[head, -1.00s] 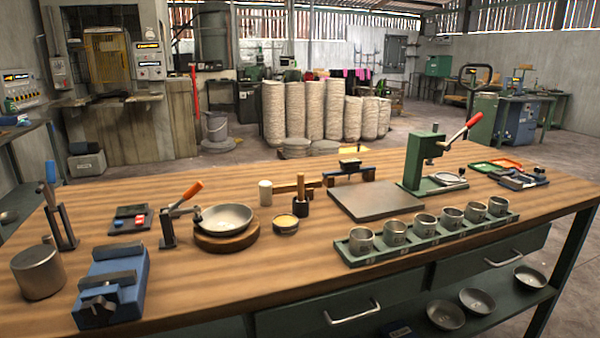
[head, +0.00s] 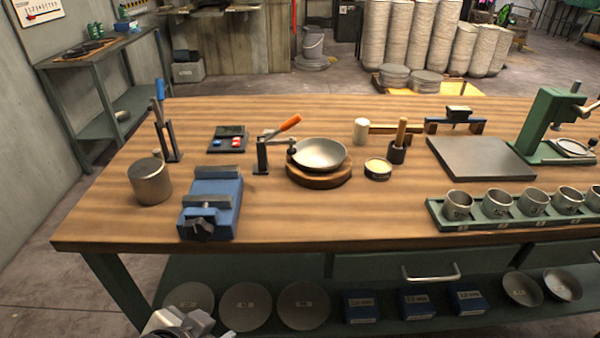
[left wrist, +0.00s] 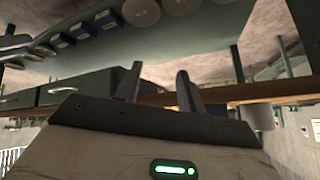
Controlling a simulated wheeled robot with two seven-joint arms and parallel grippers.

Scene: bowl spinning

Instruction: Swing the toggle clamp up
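The toggle clamp (head: 262,156) stands upright on the bench, left of the metal bowl (head: 319,153). Its orange handle (head: 290,123) slants up to the right, and its arm reaches over to the bowl's left rim. The bowl sits on a round wooden block (head: 318,178). In the left wrist view my left gripper (left wrist: 160,72) is open, its two fingers apart with nothing between them. It is below and in front of the bench top, away from the clamp. Part of my left arm shows at the bottom of the head view. My right gripper is out of view.
A blue vise (head: 212,204), a metal cylinder (head: 150,182) and an upright tool stand (head: 170,140) are left of the clamp. A small tin (head: 378,169) is right of the bowl. The bench's front edge and lower shelf are near my left arm. Bench in front of the clamp is clear.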

